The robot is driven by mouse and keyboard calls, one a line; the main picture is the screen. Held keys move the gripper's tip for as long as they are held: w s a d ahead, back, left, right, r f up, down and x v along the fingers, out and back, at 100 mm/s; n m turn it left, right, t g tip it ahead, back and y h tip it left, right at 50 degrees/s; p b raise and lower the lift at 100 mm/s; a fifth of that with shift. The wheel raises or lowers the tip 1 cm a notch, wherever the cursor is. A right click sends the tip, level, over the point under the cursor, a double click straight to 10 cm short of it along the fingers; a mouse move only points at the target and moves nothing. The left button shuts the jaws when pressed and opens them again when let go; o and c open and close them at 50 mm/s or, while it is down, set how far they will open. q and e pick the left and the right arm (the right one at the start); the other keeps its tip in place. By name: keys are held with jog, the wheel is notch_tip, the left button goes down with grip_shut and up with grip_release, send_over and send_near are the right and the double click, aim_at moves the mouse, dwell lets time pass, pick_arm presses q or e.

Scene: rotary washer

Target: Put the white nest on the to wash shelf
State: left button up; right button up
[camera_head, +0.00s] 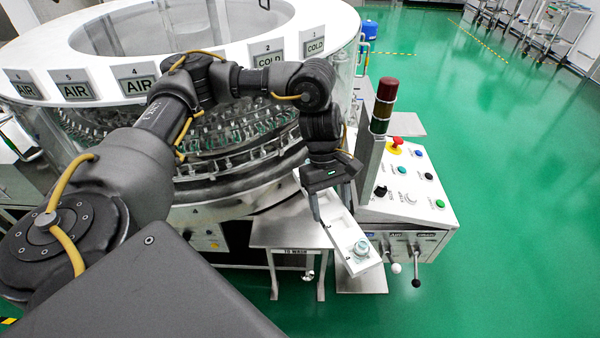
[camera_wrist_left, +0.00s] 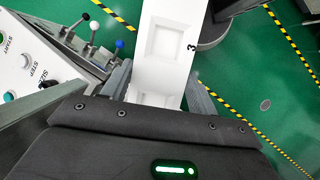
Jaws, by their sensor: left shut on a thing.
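The white nest (camera_head: 346,229) is a long white tray with square recesses. My left gripper (camera_head: 319,208) is shut on it and holds it in the air, slanting down to the right in the head view. A clear glass piece (camera_head: 361,247) sits in its lower end. In the left wrist view the nest (camera_wrist_left: 172,14) lies between the fingers, with a black 3 on its edge. The to wash shelf (camera_head: 283,232) is a grey metal top with a TO WASH label on its front, left of the nest and partly behind it. My right gripper is out of view.
The round washer (camera_head: 222,190) with glassware stands behind my left arm. A control panel (camera_head: 415,186) with buttons and a signal tower (camera_head: 381,108) stand close right of the nest. Levers (camera_head: 416,268) stick out below the panel. Green floor at the right is open.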

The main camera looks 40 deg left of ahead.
pick_arm(q)
jog(key=s+a+f+n+t+y+b, duration=0.25)
jog(key=s+a+f+n+b, duration=0.2)
jog(key=a+f+n, duration=0.5)
jog(key=s+a+f+n+t+y+b, duration=0.1)
jog(key=s+a+f+n+t+b, duration=0.5)
jog(key=f+n, duration=0.6)
jog(key=g, duration=0.2)
send_near(290, 229)
jog(key=shift+w+d+f+n, duration=0.15)
jog(key=shift+w+f+n, duration=0.1)
jog(key=shift+w+f, duration=0.85)
jog(key=shift+f, duration=1.6)
